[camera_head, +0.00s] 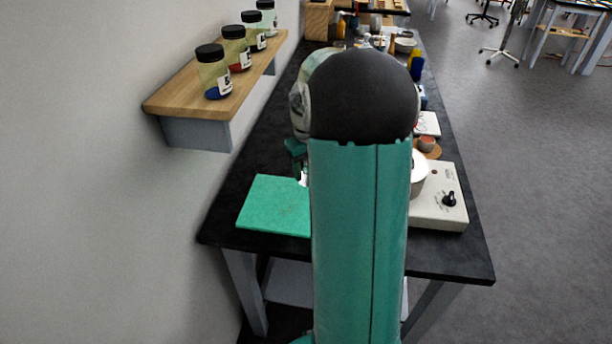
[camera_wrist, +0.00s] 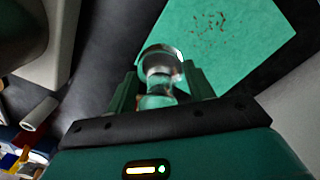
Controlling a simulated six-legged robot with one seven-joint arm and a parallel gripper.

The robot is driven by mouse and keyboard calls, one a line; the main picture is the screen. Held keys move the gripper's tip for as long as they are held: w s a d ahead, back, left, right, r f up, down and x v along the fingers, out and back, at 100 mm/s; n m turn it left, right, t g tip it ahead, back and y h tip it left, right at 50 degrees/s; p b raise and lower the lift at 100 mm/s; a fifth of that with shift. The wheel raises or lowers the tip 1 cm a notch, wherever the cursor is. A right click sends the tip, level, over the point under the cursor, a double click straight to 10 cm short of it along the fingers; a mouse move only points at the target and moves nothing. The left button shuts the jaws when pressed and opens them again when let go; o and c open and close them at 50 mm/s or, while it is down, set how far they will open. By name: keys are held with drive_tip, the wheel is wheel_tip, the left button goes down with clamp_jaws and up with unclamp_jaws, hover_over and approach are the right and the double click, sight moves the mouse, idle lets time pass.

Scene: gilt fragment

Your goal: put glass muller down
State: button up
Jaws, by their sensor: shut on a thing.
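My gripper (camera_wrist: 160,92) is shut on the glass muller (camera_wrist: 161,62), a clear glass piece with a round, wide end, in the wrist view. The muller's handle sits between the two green fingers. Its wide end points away from my palm and overlaps the edge of the green mat (camera_wrist: 245,45); I cannot tell whether it touches. In the head view the green mat (camera_head: 270,206) lies at the near left of the black bench. My own arm hides most of the muller and gripper there.
A white device with a black knob (camera_head: 440,205) stands on the black bench (camera_head: 250,165), right of my arm. A wooden wall shelf (camera_head: 190,100) at the left holds several jars (camera_head: 213,75). Reddish-brown specks (camera_wrist: 208,22) lie on the mat. Various items crowd the bench's far end.

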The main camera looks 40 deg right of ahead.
sight(306, 176)
drive_tip(key=shift+w+d+f, duration=0.15)
drive_tip(key=shift+w+f, duration=0.4)
drive_tip(key=shift+f, duration=0.05)
drive_tip(key=shift+w+f, duration=0.1)
drive_tip(key=shift+f, duration=1.55)
drive_tip(key=shift+f, duration=0.1)
drive_tip(key=o, duration=1.2)
drive_tip(key=shift+o, duration=0.2)
wheel_tip(306, 176, up, 12)
drive_tip(key=shift+r, duration=0.1)
